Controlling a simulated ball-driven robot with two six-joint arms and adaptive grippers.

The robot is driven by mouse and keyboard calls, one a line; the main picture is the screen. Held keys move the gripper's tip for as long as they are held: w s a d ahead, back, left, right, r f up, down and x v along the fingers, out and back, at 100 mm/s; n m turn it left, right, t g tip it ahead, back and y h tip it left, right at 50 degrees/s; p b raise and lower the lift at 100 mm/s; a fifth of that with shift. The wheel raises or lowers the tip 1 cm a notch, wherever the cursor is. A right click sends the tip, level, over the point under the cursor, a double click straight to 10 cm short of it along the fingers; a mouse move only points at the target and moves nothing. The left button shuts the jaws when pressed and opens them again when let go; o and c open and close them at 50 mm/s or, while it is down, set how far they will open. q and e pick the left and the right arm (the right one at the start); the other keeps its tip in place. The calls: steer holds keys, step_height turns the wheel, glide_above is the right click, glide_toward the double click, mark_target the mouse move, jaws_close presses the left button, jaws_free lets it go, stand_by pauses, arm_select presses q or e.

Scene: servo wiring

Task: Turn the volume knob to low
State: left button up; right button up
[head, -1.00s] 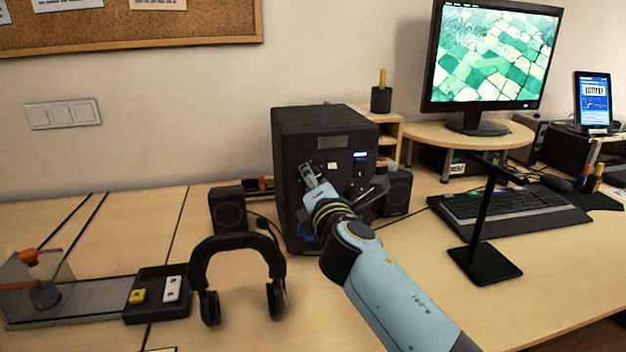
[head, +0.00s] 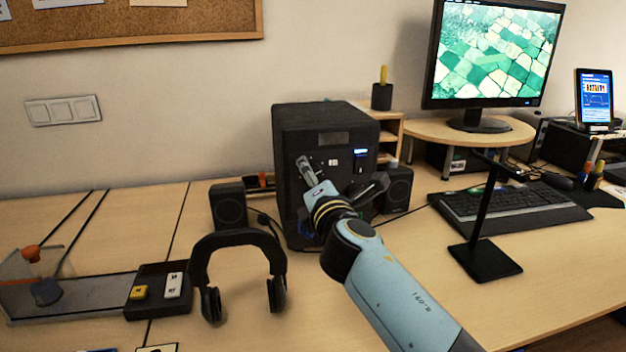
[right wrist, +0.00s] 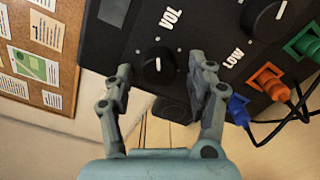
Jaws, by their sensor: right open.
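The volume knob (right wrist: 157,67) is a round black dial with a short white mark, beside the white "VOL" label (right wrist: 170,17) on the black panel. A white "LOW" label (right wrist: 234,58) is printed to its right in the right wrist view. My right gripper (right wrist: 166,70) is open, its fingers spread on either side of the knob. I cannot tell whether they touch it. In the head view my right gripper (head: 338,180) is at the front of the black box (head: 312,125) and hides the knob. My left gripper is not in view.
A larger knob (right wrist: 270,16) and blue (right wrist: 238,107), orange (right wrist: 270,82) and green (right wrist: 303,42) plugs with cables are close to the right finger. Speakers (head: 228,207) flank the box. Headphones (head: 237,240) stand in front at left, a black stand (head: 484,258) at right.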

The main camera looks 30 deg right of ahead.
steer(key=v, duration=0.7)
steer(key=shift+s, duration=0.25)
